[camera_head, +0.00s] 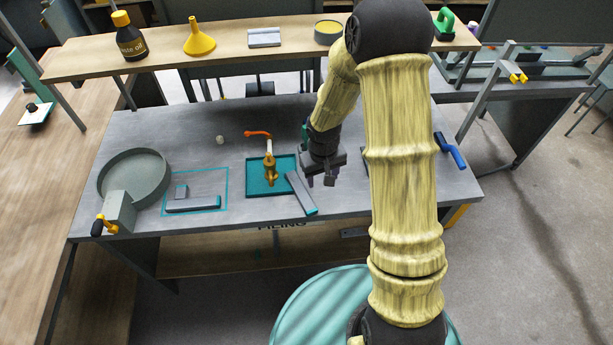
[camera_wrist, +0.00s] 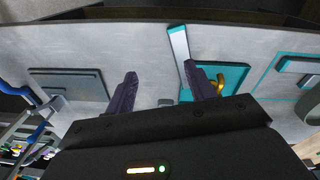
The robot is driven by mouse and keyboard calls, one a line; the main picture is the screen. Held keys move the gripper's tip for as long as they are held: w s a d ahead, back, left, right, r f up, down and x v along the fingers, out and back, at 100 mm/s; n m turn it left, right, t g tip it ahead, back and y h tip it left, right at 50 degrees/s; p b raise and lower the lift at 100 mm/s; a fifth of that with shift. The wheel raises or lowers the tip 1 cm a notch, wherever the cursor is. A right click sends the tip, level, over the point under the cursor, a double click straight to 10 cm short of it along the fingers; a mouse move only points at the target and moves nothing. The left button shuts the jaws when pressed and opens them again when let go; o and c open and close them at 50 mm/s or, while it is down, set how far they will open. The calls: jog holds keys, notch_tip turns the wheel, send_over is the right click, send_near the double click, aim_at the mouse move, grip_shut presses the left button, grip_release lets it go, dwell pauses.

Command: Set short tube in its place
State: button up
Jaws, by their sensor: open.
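In the wrist view the tube (camera_wrist: 180,45) lies beside the tray (camera_wrist: 236,74). I cannot tell for sure which tube is the short one. My gripper (camera_head: 320,181) is open and empty above the bench, right of the slanted tube. In the wrist view my gripper (camera_wrist: 161,88) has its right finger close to the tube and tray.
A round grey pan (camera_head: 134,177) and a vise-like block (camera_head: 119,211) sit at the left. A blue-handled tool (camera_head: 450,151) is at the right edge. A raised shelf (camera_head: 278,54) runs behind.

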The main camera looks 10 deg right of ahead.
jog(key=n+p, duration=0.1)
jog(key=p, duration=0.3)
send_over(307, 201)
jog(key=shift+g, duration=0.3)
notch_tip(307, 201, down, 7)
jog(key=shift+f, duration=0.1)
jog(key=shift+b, duration=0.3)
jog(key=shift+f, duration=0.1)
notch_tip(307, 201, down, 8)
jog(key=b, duration=0.6)
jog(key=shift+f, duration=0.15)
jog(key=shift+r+p, duration=0.3)
jog(key=c, duration=0.4)
grip_shut()
jog(key=shift+r+p, duration=2.05)
jog(key=shift+r, duration=0.9)
